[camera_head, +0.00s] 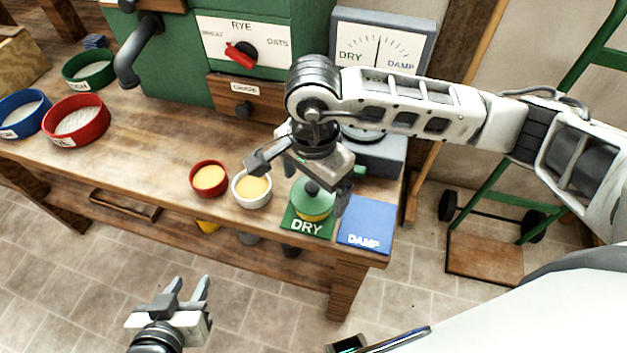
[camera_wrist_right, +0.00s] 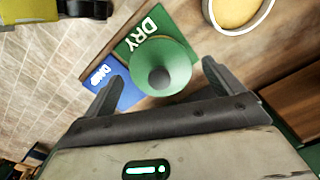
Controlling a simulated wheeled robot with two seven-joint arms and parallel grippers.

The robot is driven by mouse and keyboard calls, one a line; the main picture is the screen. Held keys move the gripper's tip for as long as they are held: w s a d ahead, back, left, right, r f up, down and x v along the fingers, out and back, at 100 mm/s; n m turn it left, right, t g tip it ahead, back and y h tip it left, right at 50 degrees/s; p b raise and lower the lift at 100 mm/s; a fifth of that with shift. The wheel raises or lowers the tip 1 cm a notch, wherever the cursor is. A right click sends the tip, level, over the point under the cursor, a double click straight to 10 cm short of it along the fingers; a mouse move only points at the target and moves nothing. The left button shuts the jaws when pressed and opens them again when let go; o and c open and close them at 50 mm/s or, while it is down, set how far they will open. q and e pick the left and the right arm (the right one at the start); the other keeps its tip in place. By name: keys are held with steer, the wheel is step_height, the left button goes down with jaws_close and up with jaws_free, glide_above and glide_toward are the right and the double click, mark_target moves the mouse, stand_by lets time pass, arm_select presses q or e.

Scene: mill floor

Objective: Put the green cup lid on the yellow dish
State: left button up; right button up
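The green cup lid (camera_head: 308,193), a shallow cone with a dark knob, rests on top of the yellow dish (camera_head: 318,216); only a yellow band of the dish shows below it. The dish stands on the green DRY mat (camera_head: 305,228). In the right wrist view the lid (camera_wrist_right: 172,58) hides the dish. My right gripper (camera_head: 303,178) is just above the lid, its fingers open and spread on either side of the knob without touching it. My left gripper (camera_head: 187,284) is open and empty, low in front of the bench.
A blue DAMP mat (camera_head: 370,222) lies empty at the bench corner. A white bowl (camera_head: 252,202) and a red bowl (camera_head: 209,193) with yellow contents stand left of the lid. The dial scale (camera_head: 380,45) and green mill (camera_head: 190,60) stand behind.

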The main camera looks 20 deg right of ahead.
mark_target(313, 184)
arm_select(q)
steer(key=shift+s, duration=0.1)
arm_select(e)
steer(key=shift+r, duration=0.1)
steer(key=shift+r+p, duration=0.3)
steer(key=shift+p, duration=0.15)
step_height(313, 184, up, 6)
steer(key=shift+w+f, duration=0.1)
arm_select(q)
steer(key=shift+a, duration=0.1)
arm_select(e)
step_height(313, 184, up, 7)
steer(key=shift+f, duration=0.15)
